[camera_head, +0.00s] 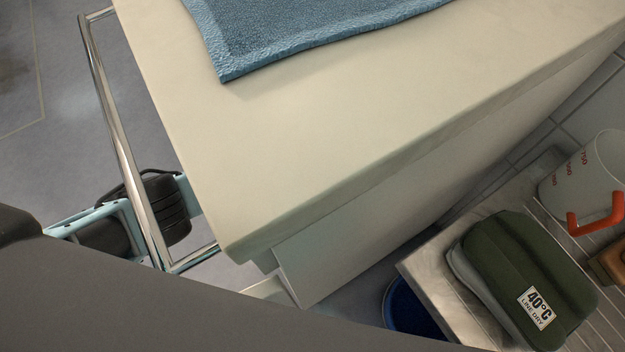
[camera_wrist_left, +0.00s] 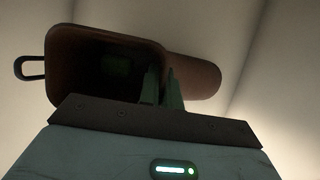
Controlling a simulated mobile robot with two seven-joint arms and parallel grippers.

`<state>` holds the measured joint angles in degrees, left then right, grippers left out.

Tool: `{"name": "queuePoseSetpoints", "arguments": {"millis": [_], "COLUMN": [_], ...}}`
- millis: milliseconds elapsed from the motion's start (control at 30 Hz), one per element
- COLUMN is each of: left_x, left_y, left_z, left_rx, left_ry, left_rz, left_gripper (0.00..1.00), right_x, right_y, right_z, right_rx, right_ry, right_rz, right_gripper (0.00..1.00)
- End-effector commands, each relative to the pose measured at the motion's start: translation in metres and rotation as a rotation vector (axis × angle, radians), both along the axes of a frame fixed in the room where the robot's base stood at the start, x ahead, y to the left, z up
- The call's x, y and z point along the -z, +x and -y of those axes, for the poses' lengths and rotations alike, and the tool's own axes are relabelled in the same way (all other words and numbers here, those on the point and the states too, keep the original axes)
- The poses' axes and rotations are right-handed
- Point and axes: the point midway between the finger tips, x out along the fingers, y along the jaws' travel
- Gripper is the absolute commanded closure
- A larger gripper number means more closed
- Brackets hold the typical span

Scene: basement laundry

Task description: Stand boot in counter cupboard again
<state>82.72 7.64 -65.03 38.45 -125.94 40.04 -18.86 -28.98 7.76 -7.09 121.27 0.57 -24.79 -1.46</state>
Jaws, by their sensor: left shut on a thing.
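In the left wrist view a brown boot (camera_wrist_left: 195,72) shows its wide dark shaft opening towards the camera. A dark pull loop sticks out on its left, and a rounded brown part reaches to the right. My left gripper (camera_wrist_left: 162,85) is shut on the boot, with its fingers at the rim of the opening. Pale plain walls surround the boot. In the head view my left arm reaches past the chrome rail and under the counter (camera_head: 300,140); the gripper and boot are hidden there. Whether the boot stands upright or touches a floor, I cannot tell. My right gripper is not in view.
A chrome rail (camera_head: 122,150) runs along the counter's left end, close to my left arm. A blue towel (camera_head: 290,35) lies on the counter. At right are a green bag (camera_head: 520,265), a measuring jug (camera_head: 590,180) and a blue bucket (camera_head: 410,308).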

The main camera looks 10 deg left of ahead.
Motion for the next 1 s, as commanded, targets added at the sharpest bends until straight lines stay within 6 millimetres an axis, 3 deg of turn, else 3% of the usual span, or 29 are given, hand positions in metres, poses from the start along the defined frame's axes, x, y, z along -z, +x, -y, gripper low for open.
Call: {"name": "queuePoseSetpoints", "arguments": {"millis": [133, 367, 767, 933, 1000], "left_x": [0.005, 0.035, 0.037, 0.037, 0.037], "left_y": [0.001, -0.001, 0.000, -0.001, -0.001], "left_z": [0.001, 0.001, 0.001, 0.000, 0.000], "left_rx": [-0.001, 0.001, 0.001, 0.000, 0.000], "left_ry": [-0.003, -0.003, -0.002, -0.001, -0.001], "left_rz": [0.001, -0.001, 0.002, 0.000, 0.000], "left_gripper": [1.00, 1.00, 1.00, 0.76, 0.73], "right_x": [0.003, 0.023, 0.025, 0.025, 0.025], "right_y": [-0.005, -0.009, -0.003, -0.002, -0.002], "right_z": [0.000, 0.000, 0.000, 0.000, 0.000], "right_rx": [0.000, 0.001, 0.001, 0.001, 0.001], "right_ry": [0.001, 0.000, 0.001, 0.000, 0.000], "right_rz": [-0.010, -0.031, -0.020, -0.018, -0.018], "right_gripper": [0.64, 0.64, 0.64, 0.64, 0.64]}}
